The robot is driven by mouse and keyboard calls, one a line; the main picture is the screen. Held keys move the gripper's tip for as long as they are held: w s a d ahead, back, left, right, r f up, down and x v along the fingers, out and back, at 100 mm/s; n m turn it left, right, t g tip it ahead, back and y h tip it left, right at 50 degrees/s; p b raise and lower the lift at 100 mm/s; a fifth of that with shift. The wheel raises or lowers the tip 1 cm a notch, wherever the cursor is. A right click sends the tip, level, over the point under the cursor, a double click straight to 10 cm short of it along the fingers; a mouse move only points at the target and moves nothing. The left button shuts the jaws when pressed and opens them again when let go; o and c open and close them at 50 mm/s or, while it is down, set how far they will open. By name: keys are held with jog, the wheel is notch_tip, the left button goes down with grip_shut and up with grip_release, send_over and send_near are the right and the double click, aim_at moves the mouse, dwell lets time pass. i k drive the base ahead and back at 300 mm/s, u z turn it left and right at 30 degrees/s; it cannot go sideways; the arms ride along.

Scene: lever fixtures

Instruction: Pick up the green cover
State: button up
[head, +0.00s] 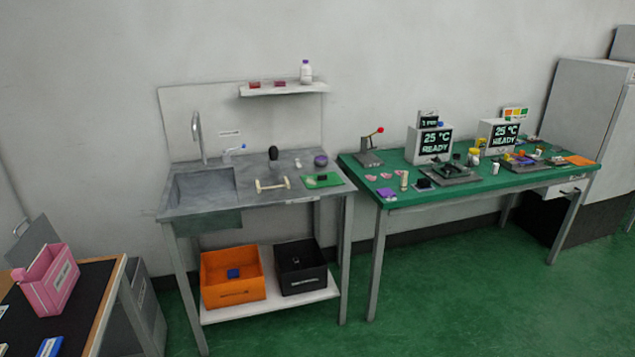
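No piece is clearly recognisable as the green cover at this distance. I cannot tell whether this piece is the cover. Small dark and coloured items crowd the right part of the green-topped table (452,194), too small to make out. My gripper is not in view.
A lever fixture with a red knob (380,130) stands at the green table's back left. Two display boxes (434,142) (504,136) read 25 °C READY. An orange bin (232,291) and a black bin (303,281) sit below the sink. Green floor is clear in front of the green table.

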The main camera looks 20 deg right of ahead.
aim_at(310, 181)
jog(key=u, duration=0.4)
jog(key=i, duration=0.45)
jog(key=u, duration=0.25)
